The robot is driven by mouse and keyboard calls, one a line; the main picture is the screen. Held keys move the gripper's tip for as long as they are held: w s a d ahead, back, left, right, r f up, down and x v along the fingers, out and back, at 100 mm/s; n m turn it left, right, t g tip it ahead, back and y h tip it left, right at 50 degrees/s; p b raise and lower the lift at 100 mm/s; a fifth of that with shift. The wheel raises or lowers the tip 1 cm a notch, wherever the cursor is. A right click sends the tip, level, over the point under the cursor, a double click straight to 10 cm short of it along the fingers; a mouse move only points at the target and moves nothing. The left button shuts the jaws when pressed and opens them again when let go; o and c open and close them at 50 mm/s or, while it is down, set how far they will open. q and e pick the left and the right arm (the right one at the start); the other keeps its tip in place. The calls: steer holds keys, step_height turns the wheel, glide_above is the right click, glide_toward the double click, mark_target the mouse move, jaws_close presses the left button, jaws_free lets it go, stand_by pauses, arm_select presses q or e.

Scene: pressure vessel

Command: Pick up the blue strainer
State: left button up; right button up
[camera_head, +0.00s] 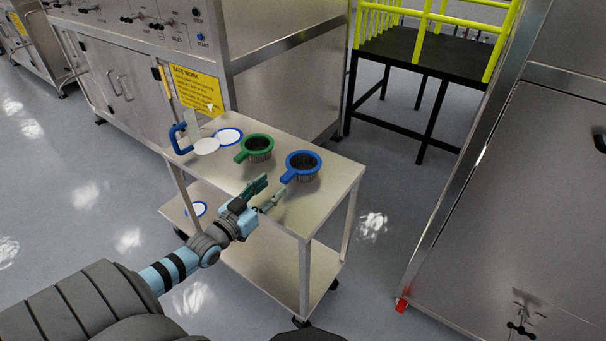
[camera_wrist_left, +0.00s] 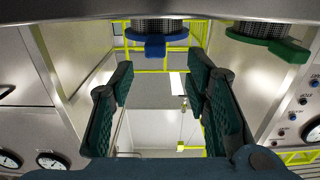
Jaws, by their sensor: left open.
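The blue strainer (camera_head: 303,163) sits at the right part of the cart's top, its handle pointing to the lower left. In the left wrist view the blue strainer (camera_wrist_left: 157,38) shows at the top, with its handle centred between my finger lines. My left gripper (camera_head: 268,191) is open and empty, just short of the handle on its lower-left side. In the left wrist view both fingers of the left gripper (camera_wrist_left: 160,82) stand wide apart with nothing between them. My right gripper is not in view.
The green strainer (camera_head: 258,145) sits just left of the blue one. A blue-rimmed white disc (camera_head: 228,136) and a blue-handled item (camera_head: 180,138) are farther left on the metal cart (camera_head: 318,205). Steel cabinets stand behind, and a large steel unit (camera_head: 500,220) stands right.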

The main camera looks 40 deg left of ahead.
mark_target(282, 180)
arm_select(q)
steer(key=w+b, duration=0.4)
steer(key=w, duration=0.1)
steer(key=shift+w+d+f, duration=0.15)
steer(key=shift+d+f, duration=0.1)
steer(key=shift+f, duration=0.1)
steer(key=shift+w+r, duration=0.15)
jaws_close()
